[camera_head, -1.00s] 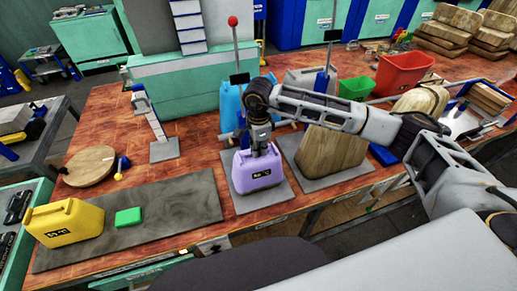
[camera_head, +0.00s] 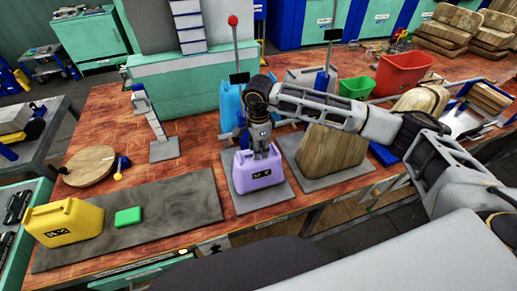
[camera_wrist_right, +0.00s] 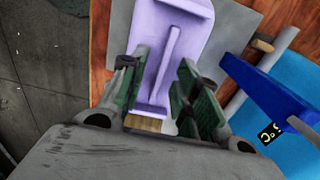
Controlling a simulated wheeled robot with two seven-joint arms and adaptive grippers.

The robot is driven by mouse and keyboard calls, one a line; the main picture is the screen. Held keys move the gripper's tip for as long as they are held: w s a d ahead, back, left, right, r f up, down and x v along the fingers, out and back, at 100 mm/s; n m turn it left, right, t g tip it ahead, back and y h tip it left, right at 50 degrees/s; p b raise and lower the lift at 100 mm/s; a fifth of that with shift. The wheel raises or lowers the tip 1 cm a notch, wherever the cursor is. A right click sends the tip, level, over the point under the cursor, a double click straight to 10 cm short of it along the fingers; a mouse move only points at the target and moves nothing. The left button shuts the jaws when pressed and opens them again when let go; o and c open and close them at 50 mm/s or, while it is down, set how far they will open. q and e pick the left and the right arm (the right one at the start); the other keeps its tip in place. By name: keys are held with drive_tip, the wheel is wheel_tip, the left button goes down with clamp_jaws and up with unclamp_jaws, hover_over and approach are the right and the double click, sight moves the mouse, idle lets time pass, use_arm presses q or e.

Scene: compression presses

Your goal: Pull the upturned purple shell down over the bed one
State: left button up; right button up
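The purple shell (camera_head: 258,172) looks like a small canister with a dark label on its front. It rests on a grey plate (camera_head: 275,201) near the table's front edge. It also shows in the right wrist view (camera_wrist_right: 190,55), with a raised handle bar. I cannot make out a separate second purple shell. My right gripper (camera_head: 260,152) points down at the top of the purple shell. In the right wrist view, its two green-padded fingers (camera_wrist_right: 165,95) are apart, with the lower handle bar between them and a visible gap. My left gripper is not in view.
A blue canister (camera_head: 230,105) stands behind the purple shell. A wooden block (camera_head: 330,150) stands on a plate to the right. A yellow canister (camera_head: 62,222) and green block (camera_head: 128,217) are at left on a dark mat (camera_head: 180,205). Red (camera_head: 402,70) and green bins sit behind.

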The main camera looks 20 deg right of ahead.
wheel_tip(320, 180, up, 11)
drive_tip(key=shift+r, duration=0.2)
idle(0.5)
idle(0.9)
